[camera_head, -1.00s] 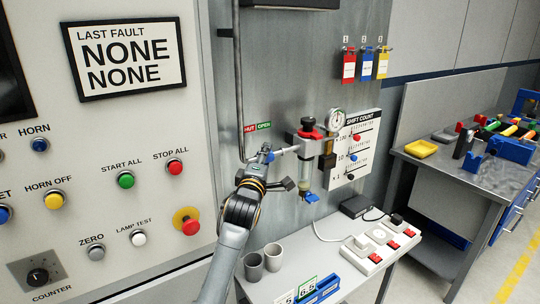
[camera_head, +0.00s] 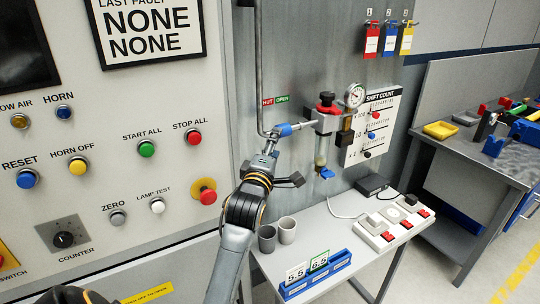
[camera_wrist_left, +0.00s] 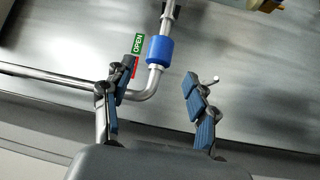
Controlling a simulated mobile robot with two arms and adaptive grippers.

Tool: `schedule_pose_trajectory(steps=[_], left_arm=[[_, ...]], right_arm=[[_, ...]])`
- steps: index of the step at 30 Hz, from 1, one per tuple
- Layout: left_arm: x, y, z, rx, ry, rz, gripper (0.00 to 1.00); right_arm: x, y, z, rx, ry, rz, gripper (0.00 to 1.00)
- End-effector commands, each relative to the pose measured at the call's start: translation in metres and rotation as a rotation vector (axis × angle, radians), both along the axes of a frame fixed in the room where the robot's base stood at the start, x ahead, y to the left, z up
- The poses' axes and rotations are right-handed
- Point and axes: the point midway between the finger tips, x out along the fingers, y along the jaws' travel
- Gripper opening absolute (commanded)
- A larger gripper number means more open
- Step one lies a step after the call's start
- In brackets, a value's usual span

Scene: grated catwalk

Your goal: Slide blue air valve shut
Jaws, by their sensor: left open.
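The blue air valve (camera_head: 284,130) is a blue sleeve on the thin metal pipe, just right of the pipe's bend and below the green OPEN part of the red and green label (camera_head: 274,100). In the left wrist view the blue sleeve (camera_wrist_left: 160,49) sits beside the green OPEN mark; the red part is partly hidden by a finger. My left gripper (camera_head: 270,150) is just below and in front of the valve. In the wrist view its fingers (camera_wrist_left: 160,80) are open and spread, with nothing between them; the sleeve appears beyond the gap. My right gripper is not in view.
The regulator (camera_head: 325,118) with a red and black knob and the gauge (camera_head: 354,95) are right of the valve. The button panel (camera_head: 110,190) is on the left. Below, a small table holds two grey cups (camera_head: 287,230), a blue card tray (camera_head: 315,278) and a switch box (camera_head: 390,232).

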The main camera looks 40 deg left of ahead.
Motion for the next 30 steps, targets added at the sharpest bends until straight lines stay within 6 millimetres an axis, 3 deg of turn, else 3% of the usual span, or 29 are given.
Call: schedule_pose_trajectory(steps=[3,9,27,30], left_arm=[[-0.021,-0.008,-0.003,-0.001,0.0,0.001,0.58],[-0.04,-0.015,-0.005,0.0,0.001,0.001,0.58],[-0.043,-0.017,-0.005,0.001,0.0,0.001,0.58],[-0.044,-0.021,-0.014,0.026,0.042,-0.007,0.58]], right_arm=[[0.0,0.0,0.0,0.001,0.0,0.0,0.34],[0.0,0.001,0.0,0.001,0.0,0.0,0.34],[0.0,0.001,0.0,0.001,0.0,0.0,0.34],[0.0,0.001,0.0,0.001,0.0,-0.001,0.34]])
